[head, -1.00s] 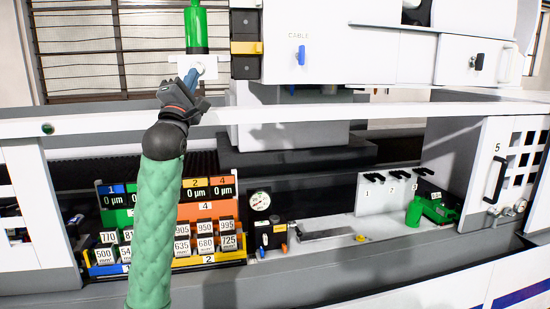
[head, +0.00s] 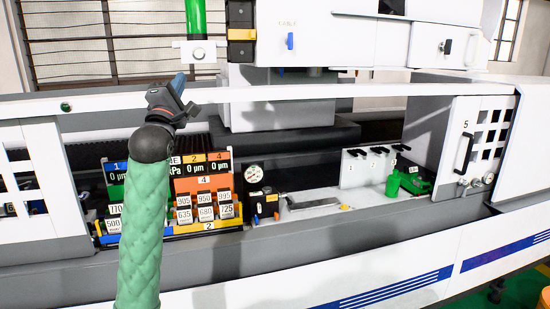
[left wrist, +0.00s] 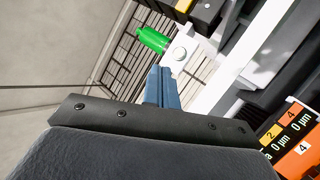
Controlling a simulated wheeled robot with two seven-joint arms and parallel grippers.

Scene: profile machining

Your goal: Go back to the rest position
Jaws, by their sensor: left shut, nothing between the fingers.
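My left gripper (head: 178,82) stands upright in front of the white machine rail in the head view, its blue fingers pointing up. The fingers are shut and empty; they also show in the left wrist view (left wrist: 162,86). A green cylinder (head: 196,18) sits above a white bracket (head: 197,51), up and to the right of the fingers. A gap shows between the fingers and the bracket in the head view. The cylinder also shows in the left wrist view (left wrist: 153,40). My right gripper is not in view.
The white rail (head: 300,94) crosses behind my left arm. Below are the rack of numbered blocks (head: 205,200), partly hidden by my arm, a dial gauge (head: 254,173), a green fixture (head: 408,182) and the door with handle (head: 465,153).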

